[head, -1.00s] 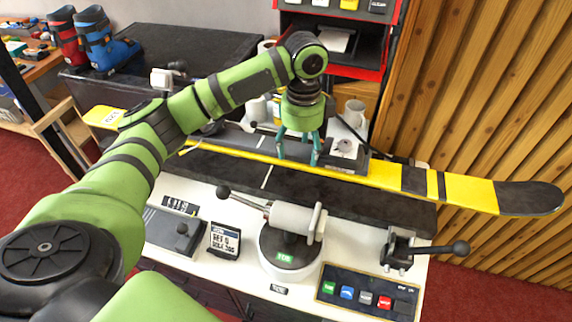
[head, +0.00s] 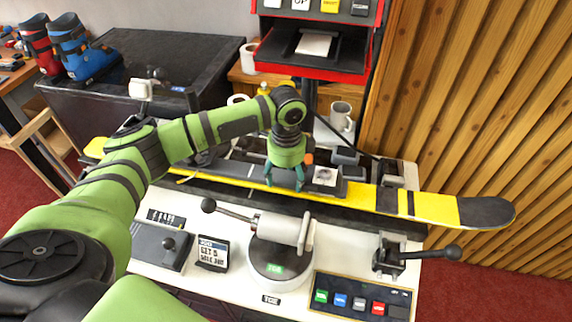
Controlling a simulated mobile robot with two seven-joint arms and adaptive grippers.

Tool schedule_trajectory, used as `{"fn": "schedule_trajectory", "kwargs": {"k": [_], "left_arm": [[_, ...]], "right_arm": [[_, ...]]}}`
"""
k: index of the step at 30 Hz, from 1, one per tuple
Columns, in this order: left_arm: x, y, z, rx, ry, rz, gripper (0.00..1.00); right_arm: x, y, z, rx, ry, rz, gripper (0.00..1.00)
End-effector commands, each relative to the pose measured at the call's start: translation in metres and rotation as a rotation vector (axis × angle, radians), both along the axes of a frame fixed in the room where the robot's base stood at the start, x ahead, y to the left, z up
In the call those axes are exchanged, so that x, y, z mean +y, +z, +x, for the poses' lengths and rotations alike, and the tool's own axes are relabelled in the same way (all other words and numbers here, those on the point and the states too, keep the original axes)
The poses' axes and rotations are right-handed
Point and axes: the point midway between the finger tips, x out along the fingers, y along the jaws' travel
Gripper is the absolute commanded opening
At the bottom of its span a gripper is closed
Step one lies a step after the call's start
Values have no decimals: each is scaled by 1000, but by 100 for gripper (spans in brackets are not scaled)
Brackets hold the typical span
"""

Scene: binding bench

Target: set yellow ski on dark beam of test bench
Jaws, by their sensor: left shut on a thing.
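The long yellow ski (head: 357,194) lies crosswise over the bench, with black bands and a dark tip at the right. My left gripper (head: 285,178) points down and is shut on the ski near its middle. The dark beam (head: 335,214) of the test bench runs beneath it, roughly parallel. Dark surface shows in front of the ski, and a dark strip with a white mark shows behind it. I cannot tell whether the ski touches the beam or hangs just above it. My left arm hides part of the ski's left side. My right gripper is not in view.
In front stand a round-based clamp (head: 283,256), a button panel (head: 360,297), a small sign (head: 212,253) and a lever vise (head: 393,258). Mugs (head: 340,116) and a red-edged rack (head: 315,45) are behind. A slatted wood wall (head: 470,110) closes the right side.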

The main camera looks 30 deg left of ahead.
Motion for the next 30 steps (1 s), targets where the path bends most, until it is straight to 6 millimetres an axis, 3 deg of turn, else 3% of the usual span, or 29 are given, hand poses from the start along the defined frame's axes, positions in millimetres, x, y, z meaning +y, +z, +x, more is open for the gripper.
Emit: {"fn": "schedule_trajectory", "kwargs": {"k": [6,29,30], "left_arm": [[1,-15,2,-5,1,2,17],[1,-28,2,-5,1,2,17],[1,-30,0,1,1,2,73]], "right_arm": [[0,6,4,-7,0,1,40],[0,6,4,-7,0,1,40],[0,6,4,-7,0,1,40]]}}
